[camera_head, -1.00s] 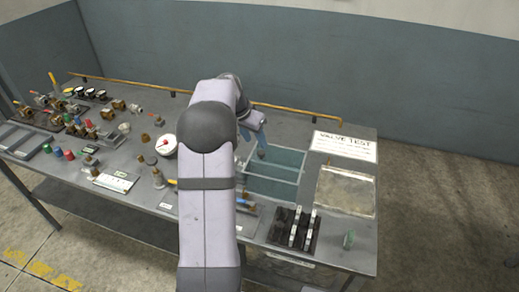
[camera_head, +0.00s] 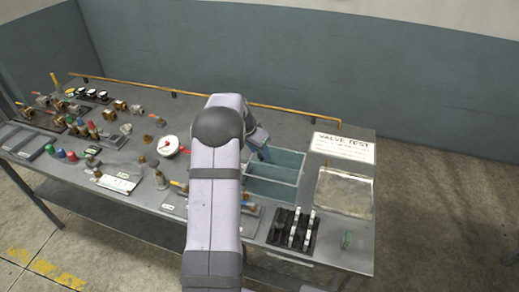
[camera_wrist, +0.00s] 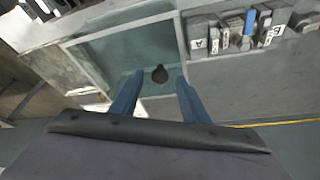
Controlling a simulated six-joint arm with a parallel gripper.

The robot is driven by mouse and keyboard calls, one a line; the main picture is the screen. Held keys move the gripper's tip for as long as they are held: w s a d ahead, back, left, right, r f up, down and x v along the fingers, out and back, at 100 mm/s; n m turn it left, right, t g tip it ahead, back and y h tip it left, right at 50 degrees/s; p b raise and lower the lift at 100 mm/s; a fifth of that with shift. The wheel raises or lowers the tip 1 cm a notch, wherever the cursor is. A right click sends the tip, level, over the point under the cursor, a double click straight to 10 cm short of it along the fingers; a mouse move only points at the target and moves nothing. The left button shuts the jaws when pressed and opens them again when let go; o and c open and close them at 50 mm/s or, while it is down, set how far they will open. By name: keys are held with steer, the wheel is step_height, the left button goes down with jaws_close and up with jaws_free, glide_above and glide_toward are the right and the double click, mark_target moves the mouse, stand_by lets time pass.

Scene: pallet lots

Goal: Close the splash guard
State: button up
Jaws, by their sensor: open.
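I cannot pick out the splash guard with certainty. My gripper (camera_head: 262,153) is over the back left part of the teal divided bin (camera_head: 272,187), partly hidden by my arm. In the wrist view my gripper (camera_wrist: 158,90) has two blue fingers, spread apart with nothing between them. Beyond them is the bin's wall (camera_wrist: 120,29) and a small dark round thing (camera_wrist: 160,74) inside the bin.
A shallow metal tray (camera_head: 345,192) and a "VALVE TEST" sign (camera_head: 343,148) lie right of the bin. A black rack (camera_head: 291,231) stands in front. Labelled valve parts (camera_wrist: 235,30) sit beside the bin. A gauge (camera_head: 168,146) and several valves crowd the left. A yellow pipe (camera_head: 290,108) runs along the back.

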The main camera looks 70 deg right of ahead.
steer(key=shift+s+d+f, duration=0.1)
steer(key=shift+d+f, duration=0.1)
steer(key=shift+f, duration=0.3)
jaws_close()
steer(key=w+b, duration=0.1)
steer(key=w, duration=1.5)
steer(key=shift+w, duration=0.2)
jaws_free()
steer(key=shift+r, duration=0.1)
